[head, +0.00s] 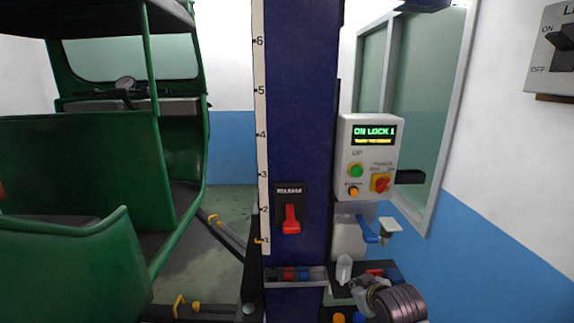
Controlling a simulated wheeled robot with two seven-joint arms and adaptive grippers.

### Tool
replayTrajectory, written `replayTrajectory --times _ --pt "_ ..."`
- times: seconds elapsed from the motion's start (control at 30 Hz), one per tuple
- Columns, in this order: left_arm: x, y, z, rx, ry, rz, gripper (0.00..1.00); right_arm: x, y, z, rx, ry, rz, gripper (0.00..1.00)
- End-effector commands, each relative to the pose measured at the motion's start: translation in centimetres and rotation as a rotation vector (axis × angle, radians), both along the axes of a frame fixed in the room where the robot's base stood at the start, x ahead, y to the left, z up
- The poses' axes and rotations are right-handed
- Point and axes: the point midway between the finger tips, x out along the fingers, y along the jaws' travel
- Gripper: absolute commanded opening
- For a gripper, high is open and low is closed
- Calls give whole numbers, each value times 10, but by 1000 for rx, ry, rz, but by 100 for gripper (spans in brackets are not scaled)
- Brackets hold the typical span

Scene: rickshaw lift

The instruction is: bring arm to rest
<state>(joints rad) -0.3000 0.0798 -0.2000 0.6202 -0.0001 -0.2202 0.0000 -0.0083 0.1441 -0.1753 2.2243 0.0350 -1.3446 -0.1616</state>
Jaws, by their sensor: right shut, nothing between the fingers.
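My left gripper is not in view. The control box (370,155) on the column's right side has a lit display that appears to read "ON LOCK 1". A red release lever (291,220) hangs down on the column's front.
A green rickshaw (75,185) stands at the left, with dark lift arms (230,237) and yellow parts near the floor. A narrow tray (296,284) sits low on the column. A grey wall switch (553,50) is at the far right. The right foreground beside my wrist looks clear.

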Motion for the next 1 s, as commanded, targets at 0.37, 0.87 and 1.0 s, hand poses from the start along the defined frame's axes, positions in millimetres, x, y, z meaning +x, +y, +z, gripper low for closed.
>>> replayTrajectory --times 0.37,0.87,1.0 --pt "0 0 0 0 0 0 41 -82 -9 -66 36 199 -66 0" --pt "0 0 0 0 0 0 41 -189 -22 -119 62 433 -159 0" --pt "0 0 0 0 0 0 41 -206 -24 -125 64 469 -176 0"
